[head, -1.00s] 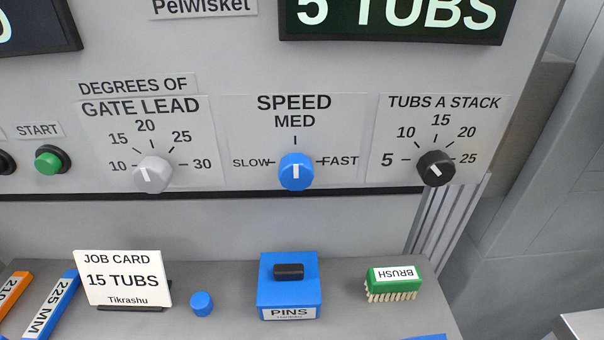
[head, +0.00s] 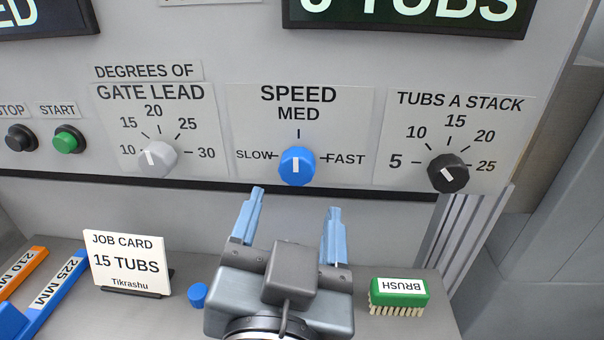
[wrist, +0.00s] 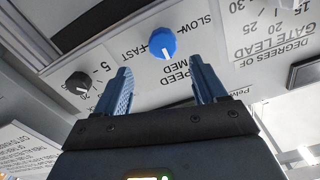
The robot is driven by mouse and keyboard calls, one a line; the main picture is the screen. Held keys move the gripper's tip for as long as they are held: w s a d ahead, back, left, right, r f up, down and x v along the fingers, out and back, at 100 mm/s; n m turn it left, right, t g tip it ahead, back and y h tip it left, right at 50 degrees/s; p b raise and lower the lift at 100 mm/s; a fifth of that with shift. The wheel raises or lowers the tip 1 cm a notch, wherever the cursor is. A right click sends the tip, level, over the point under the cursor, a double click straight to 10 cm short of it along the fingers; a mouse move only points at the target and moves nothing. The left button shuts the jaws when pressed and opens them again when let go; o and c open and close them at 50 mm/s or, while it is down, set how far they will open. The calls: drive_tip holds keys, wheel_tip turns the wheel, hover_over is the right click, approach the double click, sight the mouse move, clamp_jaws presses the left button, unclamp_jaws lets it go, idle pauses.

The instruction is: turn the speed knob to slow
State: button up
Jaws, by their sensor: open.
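The blue speed knob (head: 297,166) is on the front panel, under the SPEED label. Its white pointer stands straight up at MED, between SLOW on the left and FAST on the right. The knob also shows in the wrist view (wrist: 162,44), where the labels appear upside down. My gripper (head: 295,200) is open and empty, with its two blue fingers apart. In the head view it is below the knob, in front of the panel. In the wrist view the knob lies beyond the fingertips, between their lines and not touched.
A grey gate lead knob (head: 158,159) is left of the speed knob, and a black tubs-a-stack knob (head: 448,173) is right. The shelf below bears a job card (head: 128,262), a small blue cap (head: 198,295) and a green brush (head: 399,292). A dark ledge (head: 200,185) runs under the panel.

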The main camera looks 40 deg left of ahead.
sight(297, 170)
drive_tip(key=p+x, duration=0.1)
drive_tip(key=x, duration=0.7)
drive_tip(key=shift+s+a+r, duration=0.1)
drive_tip(key=shift+s+a, duration=0.1)
drive_tip(key=shift+c, duration=0.3)
drive_tip(key=c, duration=1)
